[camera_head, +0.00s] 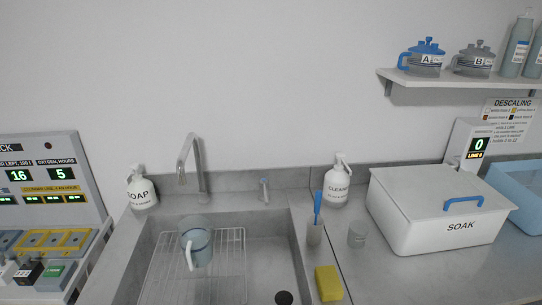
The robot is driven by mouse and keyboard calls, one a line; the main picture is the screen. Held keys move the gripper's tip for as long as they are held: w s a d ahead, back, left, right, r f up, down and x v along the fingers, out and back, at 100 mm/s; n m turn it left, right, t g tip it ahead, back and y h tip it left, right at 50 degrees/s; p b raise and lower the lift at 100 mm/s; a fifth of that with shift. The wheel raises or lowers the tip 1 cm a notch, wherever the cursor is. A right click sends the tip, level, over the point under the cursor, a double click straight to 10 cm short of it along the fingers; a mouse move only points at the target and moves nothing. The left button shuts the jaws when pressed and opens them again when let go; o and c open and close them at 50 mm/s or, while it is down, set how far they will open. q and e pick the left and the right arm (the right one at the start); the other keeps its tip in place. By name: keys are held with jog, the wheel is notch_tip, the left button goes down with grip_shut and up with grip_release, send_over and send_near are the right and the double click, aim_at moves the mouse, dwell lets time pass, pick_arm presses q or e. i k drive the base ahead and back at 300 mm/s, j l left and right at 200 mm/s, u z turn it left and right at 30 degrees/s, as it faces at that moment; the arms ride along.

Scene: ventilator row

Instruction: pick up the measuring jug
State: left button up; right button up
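The measuring jug (201,247) is a translucent blue-grey jug with a pale handle on its front left side. It stands on a wire rack (222,280) inside the sink, toward the sink's back left. Neither of my grippers shows in the head view.
The sink (268,248) has a tall tap (199,165) behind the jug. A soap bottle (141,188) and a cleaner bottle (336,187) stand at the back.

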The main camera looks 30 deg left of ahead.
aim_at(195, 233)
jog(key=k+l+u, duration=0.1)
jog(key=u, duration=2.45)
